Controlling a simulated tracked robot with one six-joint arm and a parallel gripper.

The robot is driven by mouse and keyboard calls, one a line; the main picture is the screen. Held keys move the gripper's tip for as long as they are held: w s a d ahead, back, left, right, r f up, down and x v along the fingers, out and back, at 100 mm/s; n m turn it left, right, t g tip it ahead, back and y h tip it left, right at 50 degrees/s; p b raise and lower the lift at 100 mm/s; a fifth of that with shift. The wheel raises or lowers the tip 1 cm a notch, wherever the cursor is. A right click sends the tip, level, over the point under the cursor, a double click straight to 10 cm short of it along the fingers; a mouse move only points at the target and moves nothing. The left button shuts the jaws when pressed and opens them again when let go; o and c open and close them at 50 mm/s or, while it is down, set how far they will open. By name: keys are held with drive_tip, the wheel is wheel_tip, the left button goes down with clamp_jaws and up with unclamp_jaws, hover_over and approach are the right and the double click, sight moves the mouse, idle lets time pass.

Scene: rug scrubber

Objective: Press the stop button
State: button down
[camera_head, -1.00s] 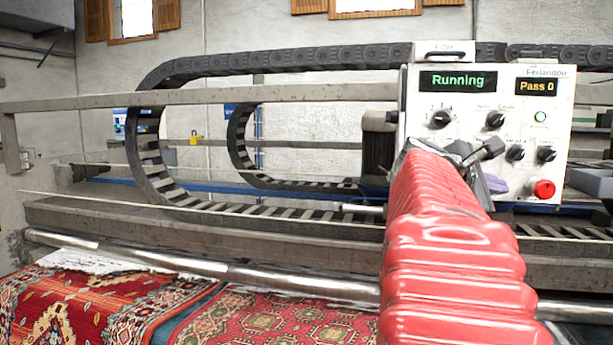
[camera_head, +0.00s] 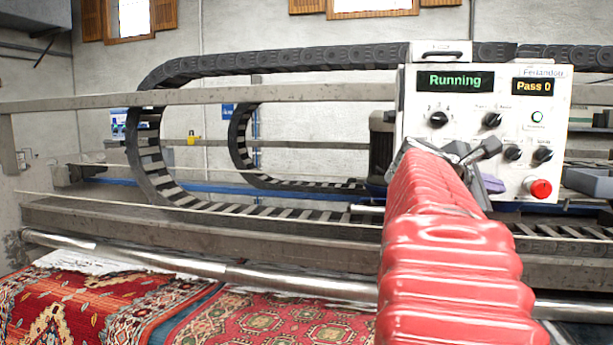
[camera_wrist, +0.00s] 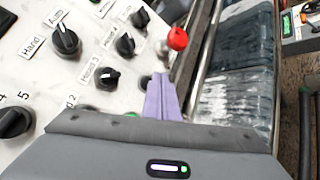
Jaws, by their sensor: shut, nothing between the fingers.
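The red stop button (camera_head: 540,188) sits at the lower right of the white control panel (camera_head: 415,125). In the wrist view the red button (camera_wrist: 178,39) shows just beyond and slightly right of my gripper's tips. My gripper (camera_head: 492,183) has purple fingers and is shut and empty. In the wrist view its fingers (camera_wrist: 160,82) point towards the panel's button side. In the head view the tips are left of the button, with a visible gap. The panel's display (camera_head: 456,81) reads "Running" and a second display (camera_head: 535,86) reads "Pass 0".
Several black knobs (camera_head: 493,119) sit on the panel above and left of the button. A metal rail (camera_head: 270,96) and a black cable chain (camera_head: 290,60) run behind. Patterned red rugs (camera_head: 265,325) lie below a metal roller (camera_head: 200,267).

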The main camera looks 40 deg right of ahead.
drive_tip(key=shift+d, duration=0.1)
idle(0.3)
drive_tip(key=shift+w+d, duration=0.2)
drive_tip(key=shift+w, duration=0.05)
drive_tip(key=shift+w+d, duration=0.2)
drive_tip(key=shift+d, duration=0.2)
idle(1.0)
drive_tip(key=shift+s+a, duration=0.45)
drive_tip(key=shift+a, duration=0.25)
idle(0.3)
